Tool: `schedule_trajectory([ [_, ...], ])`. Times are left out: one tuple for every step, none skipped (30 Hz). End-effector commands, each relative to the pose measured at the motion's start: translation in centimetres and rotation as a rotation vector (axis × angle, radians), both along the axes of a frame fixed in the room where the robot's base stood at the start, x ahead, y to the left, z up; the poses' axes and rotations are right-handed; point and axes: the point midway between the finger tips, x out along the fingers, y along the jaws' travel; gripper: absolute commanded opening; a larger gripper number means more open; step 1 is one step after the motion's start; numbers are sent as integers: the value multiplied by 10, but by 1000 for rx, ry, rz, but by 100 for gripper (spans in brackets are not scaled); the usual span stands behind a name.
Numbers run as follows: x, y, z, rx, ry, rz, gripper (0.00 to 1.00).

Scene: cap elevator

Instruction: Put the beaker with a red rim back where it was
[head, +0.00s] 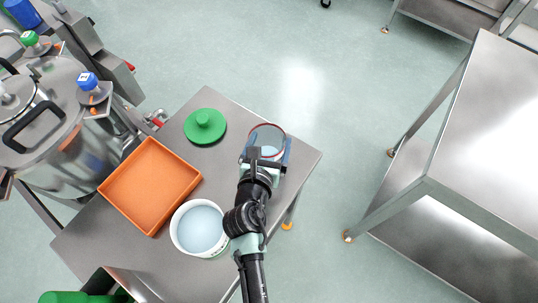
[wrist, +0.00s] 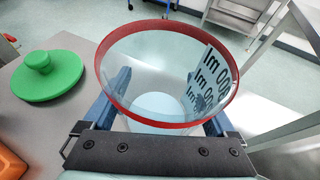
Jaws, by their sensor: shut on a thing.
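The clear beaker with a red rim (head: 267,128) is at the far right corner of the small steel table (head: 235,100). In the wrist view the beaker (wrist: 168,52) stands upright between the fingers, with dark volume markings on its right wall and a pale bottom. My gripper (head: 267,152) is shut on the beaker, with one blue finger on each side. The same gripper (wrist: 165,110) fills the lower part of the wrist view. I cannot tell whether the beaker's base touches the table.
A green lid with a knob (head: 205,125) lies left of the beaker. An orange tray (head: 150,187) and a white tub with pale blue contents (head: 199,228) are nearer. A large steel vessel (head: 55,120) stands at left. Another steel table (head: 490,150) stands at right, across open floor.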

Motion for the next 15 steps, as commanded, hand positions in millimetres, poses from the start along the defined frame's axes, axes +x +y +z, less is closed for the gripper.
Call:
schedule_trajectory([
  [0, 0, -6, -1, -1, -1, 26],
  [0, 0, -8, -1, -1, -1, 26],
  [0, 0, -12, -1, -1, -1, 26],
  [0, 0, -16, 0, 0, -1, 26],
  [0, 0, -21, 0, 0, 0, 26],
  [0, 0, -28, -1, 0, 0, 26],
  [0, 0, -33, -1, 0, 0, 26],
  [0, 0, -37, 0, 0, 0, 26],
  [0, 0, -41, -1, 0, 0, 26],
  [0, 0, -44, 0, 0, 1, 26],
  [0, 0, -45, 0, -1, 1, 26],
  [0, 0, -45, 0, -2, 1, 26],
  [0, 0, -45, 0, -2, 1, 26],
  [0, 0, -45, 0, -3, 2, 26],
  [0, 0, -44, 0, -3, 2, 26],
])
